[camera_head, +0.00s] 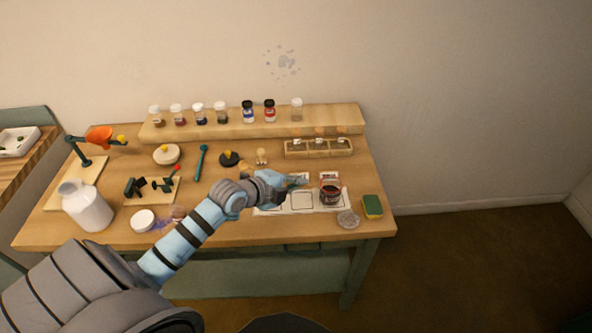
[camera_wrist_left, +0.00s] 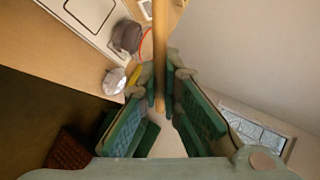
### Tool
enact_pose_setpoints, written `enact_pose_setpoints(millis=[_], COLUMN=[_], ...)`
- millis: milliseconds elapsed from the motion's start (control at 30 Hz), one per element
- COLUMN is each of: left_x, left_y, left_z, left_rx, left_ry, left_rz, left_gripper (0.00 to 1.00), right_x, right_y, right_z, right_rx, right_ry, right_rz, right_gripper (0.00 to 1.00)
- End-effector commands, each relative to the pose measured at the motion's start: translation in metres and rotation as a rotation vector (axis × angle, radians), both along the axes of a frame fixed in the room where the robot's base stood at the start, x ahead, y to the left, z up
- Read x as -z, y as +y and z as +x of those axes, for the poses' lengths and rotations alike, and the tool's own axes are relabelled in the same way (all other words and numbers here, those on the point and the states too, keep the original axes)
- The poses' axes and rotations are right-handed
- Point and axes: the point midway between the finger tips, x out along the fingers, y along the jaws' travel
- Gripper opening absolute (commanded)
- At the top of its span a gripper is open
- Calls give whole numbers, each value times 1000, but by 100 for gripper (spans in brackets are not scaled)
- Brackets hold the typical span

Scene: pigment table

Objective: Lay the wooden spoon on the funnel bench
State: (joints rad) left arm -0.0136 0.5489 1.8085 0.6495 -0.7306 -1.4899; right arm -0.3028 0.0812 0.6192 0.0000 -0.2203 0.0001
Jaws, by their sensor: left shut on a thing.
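My left gripper (camera_head: 298,181) is above the right half of the table, over a white mat with printed outlines. In the left wrist view its fingers (camera_wrist_left: 160,95) are shut on the light wooden handle of the spoon (camera_wrist_left: 160,45). The handle runs up out of that view, so the bowl of the spoon is hidden there. The funnel bench is at the far left of the table, with a pale wooden base (camera_head: 94,172) and an orange funnel (camera_head: 99,137) on a dark stand. My right gripper is not in view.
A jar with dark contents (camera_head: 331,192) stands right of my left gripper, near a clear round dish (camera_head: 347,219) and a green-yellow sponge (camera_head: 373,206). A white bottle (camera_head: 87,207) stands at the front left. Jars line the back shelf (camera_head: 232,127).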

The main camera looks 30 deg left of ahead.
Motion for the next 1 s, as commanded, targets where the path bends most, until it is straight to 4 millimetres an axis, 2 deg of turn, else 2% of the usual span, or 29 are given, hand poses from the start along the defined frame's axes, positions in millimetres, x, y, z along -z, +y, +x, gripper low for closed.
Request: enact_pose_setpoints(millis=[67,233,400,600,800,1000], left_x=[5,30,74,114,132,132], left_y=[1,0,0,-1,0,0], left_z=[2,1,2,2,2,2], left_rx=[10,11,13,15,14,13], left_ry=[2,2,-1,-2,-2,-3], left_rz=[19,20,20,22,21,21], left_gripper=[0,0,0,0,0,0], right_x=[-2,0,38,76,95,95], right_y=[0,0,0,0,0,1], right_z=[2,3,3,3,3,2], right_rx=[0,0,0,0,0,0], right_ry=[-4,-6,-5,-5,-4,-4], right_rz=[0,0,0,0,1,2], right_gripper=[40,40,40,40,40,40])
